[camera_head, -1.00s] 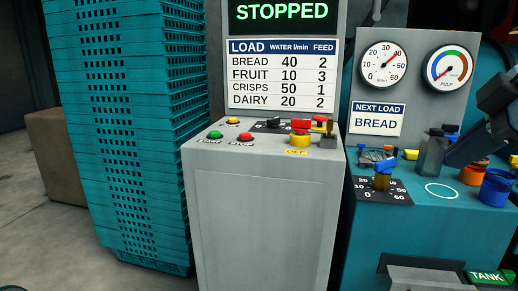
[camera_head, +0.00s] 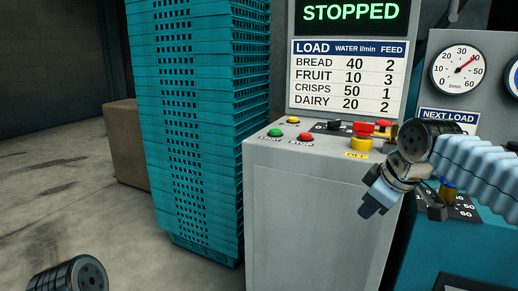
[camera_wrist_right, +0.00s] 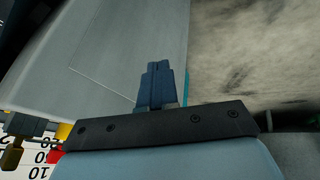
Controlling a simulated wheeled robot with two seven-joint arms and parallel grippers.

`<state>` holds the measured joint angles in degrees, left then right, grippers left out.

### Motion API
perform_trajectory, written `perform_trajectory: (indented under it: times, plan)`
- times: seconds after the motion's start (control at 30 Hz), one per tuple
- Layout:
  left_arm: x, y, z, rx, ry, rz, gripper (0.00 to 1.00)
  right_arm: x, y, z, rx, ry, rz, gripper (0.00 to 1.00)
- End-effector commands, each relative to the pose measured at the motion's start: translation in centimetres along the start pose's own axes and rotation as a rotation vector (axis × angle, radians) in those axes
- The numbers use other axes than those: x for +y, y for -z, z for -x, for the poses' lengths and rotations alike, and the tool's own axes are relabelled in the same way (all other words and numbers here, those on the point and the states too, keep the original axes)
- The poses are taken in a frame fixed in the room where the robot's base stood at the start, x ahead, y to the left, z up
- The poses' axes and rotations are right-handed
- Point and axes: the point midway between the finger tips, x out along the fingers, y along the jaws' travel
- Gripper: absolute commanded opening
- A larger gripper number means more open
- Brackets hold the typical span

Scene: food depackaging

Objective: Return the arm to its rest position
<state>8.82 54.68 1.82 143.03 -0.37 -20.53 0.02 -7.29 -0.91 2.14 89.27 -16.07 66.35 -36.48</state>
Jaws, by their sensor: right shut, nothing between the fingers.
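My right arm comes in from the right in the head view. Its gripper (camera_head: 371,206) hangs in front of the grey control cabinet (camera_head: 310,215), fingers pointing down and left. In the right wrist view the two dark blue fingers (camera_wrist_right: 157,85) lie together with nothing between them. The cabinet's side and the floor show beyond them. The wrist covers part of the teal machine (camera_head: 440,240) and its dial plate. A dark rounded part of my left arm shows at the lower left of the head view; the left gripper itself is not seen.
The grey cabinet top carries a green button (camera_head: 275,133), a red button (camera_head: 305,136) and a red-and-yellow switch (camera_head: 362,136). A tall stack of teal crates (camera_head: 195,120) stands left of it. A brown box (camera_head: 127,145) is behind. The floor (camera_head: 60,200) at left is clear.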

Motion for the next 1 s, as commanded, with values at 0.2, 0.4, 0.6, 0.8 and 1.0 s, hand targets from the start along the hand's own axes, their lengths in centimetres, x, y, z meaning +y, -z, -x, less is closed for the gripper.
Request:
perform_trajectory:
  times: [0.2, 0.4, 0.6, 0.8, 1.0]
  plan:
    - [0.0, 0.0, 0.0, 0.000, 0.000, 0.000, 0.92, -5.5, -1.0, -19.0, -0.051, 0.156, -0.174, 0.00]
    - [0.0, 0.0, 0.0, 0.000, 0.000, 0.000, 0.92, -14.7, -7.1, -32.7, -0.117, 0.282, -0.420, 0.00]
    - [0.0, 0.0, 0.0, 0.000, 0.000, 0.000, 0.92, -26.2, -16.2, -40.1, -0.228, 0.360, -0.716, 0.00]
    - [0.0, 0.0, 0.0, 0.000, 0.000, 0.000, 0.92, -33.9, -22.8, -40.9, -0.323, 0.371, -0.924, 0.00]
    - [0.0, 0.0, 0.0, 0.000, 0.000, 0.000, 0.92, -35.7, -24.4, -40.7, -0.346, 0.364, -0.982, 0.00]
